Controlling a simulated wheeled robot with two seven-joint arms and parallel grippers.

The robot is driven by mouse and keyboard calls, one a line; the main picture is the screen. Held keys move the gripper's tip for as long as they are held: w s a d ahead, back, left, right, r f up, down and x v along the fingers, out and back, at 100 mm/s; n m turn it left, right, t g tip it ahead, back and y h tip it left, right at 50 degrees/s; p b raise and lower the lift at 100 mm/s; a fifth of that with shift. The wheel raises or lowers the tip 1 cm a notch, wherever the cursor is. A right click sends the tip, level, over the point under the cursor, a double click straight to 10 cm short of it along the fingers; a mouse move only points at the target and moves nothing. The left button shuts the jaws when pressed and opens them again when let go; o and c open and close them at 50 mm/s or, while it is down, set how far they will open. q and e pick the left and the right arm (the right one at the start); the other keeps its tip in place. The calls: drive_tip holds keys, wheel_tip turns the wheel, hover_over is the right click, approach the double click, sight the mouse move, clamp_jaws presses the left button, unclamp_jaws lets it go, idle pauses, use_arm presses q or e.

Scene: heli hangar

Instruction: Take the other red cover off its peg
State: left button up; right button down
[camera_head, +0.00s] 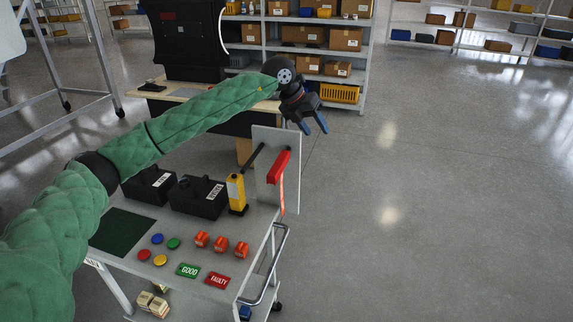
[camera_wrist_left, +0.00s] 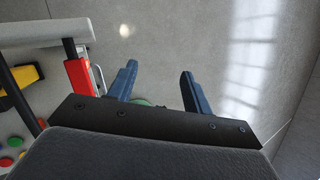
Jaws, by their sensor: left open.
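A red cover (camera_head: 280,165) with a red strip hanging below it sits on the right side of an upright grey board (camera_head: 262,140) on the cart. To its left, a bare black peg (camera_head: 254,158) sticks out of the board. My left gripper (camera_head: 315,125) is above and to the right of the board, open and empty, with blue fingers pointing down. In the left wrist view the open fingers (camera_wrist_left: 157,84) are apart over bare floor. The red cover (camera_wrist_left: 79,78) lies left of them there, clear of the fingers. My right gripper is out of view.
The cart top (camera_head: 130,240) holds black cases (camera_head: 198,196), a yellow device (camera_head: 236,193), coloured buttons, several orange-red parts (camera_head: 220,243) and GOOD (camera_head: 188,270) and FAULTY (camera_head: 217,280) labels. A bench and shelves stand behind. The floor to the right is clear.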

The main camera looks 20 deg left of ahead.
use_arm(q)
drive_tip(key=s+a+f+n+g+y, duration=0.1)
drive_tip(key=a+f+y, duration=0.15)
drive_tip(key=a, duration=0.25)
drive_tip(key=n+g+y, duration=0.1)
drive_tip(key=g+y, duration=0.1)
drive_tip(key=y, duration=0.1)
hover_over(278, 164)
drive_tip(key=shift+w+d+f, duration=0.1)
drive_tip(key=shift+w+d, duration=0.2)
drive_tip(key=shift+s+a+f+n, duration=0.1)
drive_tip(key=shift+n, duration=0.2)
drive_tip(key=shift+f+p, duration=0.4)
drive_tip(key=shift+f, duration=0.15)
drive_tip(key=shift+f+p, duration=0.4)
drive_tip(key=shift+f, duration=0.45)
drive_tip(key=f+p, duration=0.3)
drive_tip(key=shift+s+a+f, duration=0.2)
drive_tip(key=shift+s+f, duration=0.05)
drive_tip(key=shift+f, duration=0.7)
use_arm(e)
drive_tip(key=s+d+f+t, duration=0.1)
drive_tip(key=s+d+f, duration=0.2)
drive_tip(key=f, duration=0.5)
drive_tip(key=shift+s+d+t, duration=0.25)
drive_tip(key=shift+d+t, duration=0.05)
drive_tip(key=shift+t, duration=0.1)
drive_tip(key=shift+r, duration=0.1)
